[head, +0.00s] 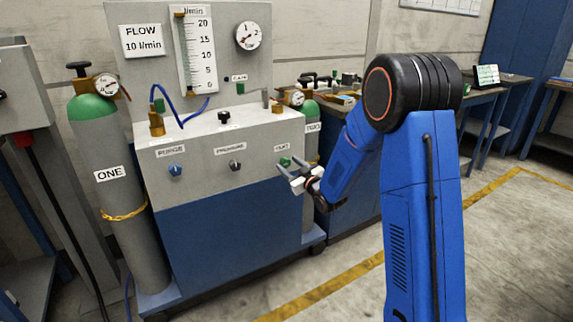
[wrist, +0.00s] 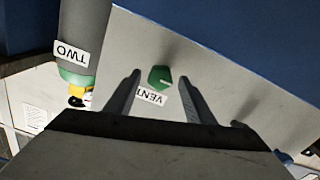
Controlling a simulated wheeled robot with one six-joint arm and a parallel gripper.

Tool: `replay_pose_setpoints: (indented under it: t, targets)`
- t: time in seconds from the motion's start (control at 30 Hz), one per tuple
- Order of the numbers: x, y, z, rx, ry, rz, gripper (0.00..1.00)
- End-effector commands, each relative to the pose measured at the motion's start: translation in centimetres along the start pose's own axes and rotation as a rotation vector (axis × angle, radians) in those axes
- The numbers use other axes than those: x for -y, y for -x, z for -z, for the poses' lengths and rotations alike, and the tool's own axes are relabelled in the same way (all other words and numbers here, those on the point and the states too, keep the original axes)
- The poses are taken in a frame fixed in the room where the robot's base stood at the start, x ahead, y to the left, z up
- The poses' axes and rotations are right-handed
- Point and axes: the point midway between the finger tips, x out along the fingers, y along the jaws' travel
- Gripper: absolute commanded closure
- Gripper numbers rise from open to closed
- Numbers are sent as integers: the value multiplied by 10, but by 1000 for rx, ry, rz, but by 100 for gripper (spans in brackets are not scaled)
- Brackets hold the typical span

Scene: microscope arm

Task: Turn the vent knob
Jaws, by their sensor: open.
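The vent knob is green and sits on the sloped grey front panel. In the wrist view the vent knob (wrist: 160,78) shows just beyond and between my two fingers, with its VENT label (wrist: 152,97) upside down beside it. In the head view the vent knob (head: 285,161) is at the panel's right end, close to my fingertips. My gripper (head: 291,176) is open in front of it; in the wrist view my gripper (wrist: 160,85) has its fingers on either side of the knob. I cannot tell whether either finger touches it.
The blue purge knob (head: 175,171) and dark pressure knob (head: 235,165) are left along the same panel (head: 200,192). Gas cylinder ONE (head: 118,205) stands left; cylinder TWO (wrist: 82,35) is close beside the panel's vent end. Open floor (head: 500,250) lies right.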

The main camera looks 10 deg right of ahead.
Motion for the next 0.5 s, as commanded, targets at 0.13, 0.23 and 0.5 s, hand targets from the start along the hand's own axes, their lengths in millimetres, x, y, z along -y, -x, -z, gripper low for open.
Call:
replay_pose_setpoints:
  t: [0.13,0.23,0.5]
  targets:
    - [0,0,0,0,0,0,51]
    - [0,0,0,0,0,0,68]
    - [0,0,0,0,-2,0,92]
